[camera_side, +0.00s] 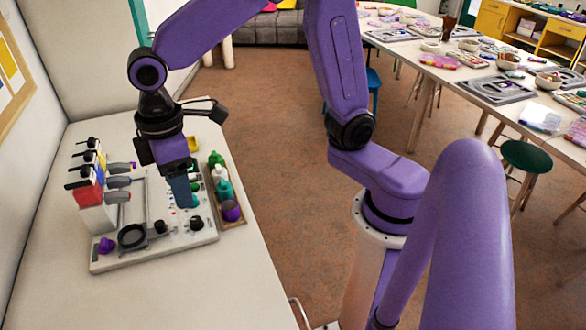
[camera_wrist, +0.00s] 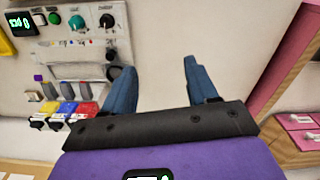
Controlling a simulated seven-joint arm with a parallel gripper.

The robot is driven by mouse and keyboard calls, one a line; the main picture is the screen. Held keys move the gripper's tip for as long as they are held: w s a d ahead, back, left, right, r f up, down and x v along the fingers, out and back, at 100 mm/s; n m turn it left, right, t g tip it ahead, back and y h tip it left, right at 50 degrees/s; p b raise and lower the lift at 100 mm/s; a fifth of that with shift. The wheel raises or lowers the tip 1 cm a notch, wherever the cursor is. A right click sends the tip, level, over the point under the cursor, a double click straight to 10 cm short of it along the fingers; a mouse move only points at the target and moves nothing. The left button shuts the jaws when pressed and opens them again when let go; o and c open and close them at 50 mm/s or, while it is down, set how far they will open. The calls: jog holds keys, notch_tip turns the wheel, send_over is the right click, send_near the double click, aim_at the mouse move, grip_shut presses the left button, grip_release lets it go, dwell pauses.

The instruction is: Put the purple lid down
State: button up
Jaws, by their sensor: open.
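A small purple piece (camera_side: 105,245), which looks like the purple lid, sits at the near left corner of the pale board (camera_side: 160,257). A purple spot also shows in the wrist view (camera_wrist: 38,78), left of the fingers. A dark purple-topped pot (camera_side: 231,210) stands in the tray at the board's right; I cannot tell whether its top is a separate lid. My gripper (camera_side: 184,203) points down near the board's right half, with blue fingers. In the wrist view my gripper (camera_wrist: 156,68) is open, with nothing between the fingers.
A brown tray (camera_side: 238,222) of green, white and teal bottles lines the board's right side. Several coloured lever blocks (camera_side: 90,185) stand at its left. Black knobs (camera_side: 196,223) and a dark ring (camera_side: 132,236) stand on the board. The table in front (camera_side: 190,295) is clear.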

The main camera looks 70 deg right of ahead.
jog(key=s+d+f, duration=0.1)
jog(key=s+d, duration=0.6)
jog(key=s, duration=0.2)
jog(key=s+d+f+n, duration=0.1)
jog(key=s+d, duration=0.5)
jog(key=s, duration=0.3)
jog(key=shift+s+d, duration=0.25)
jog(key=shift+d, duration=0.15)
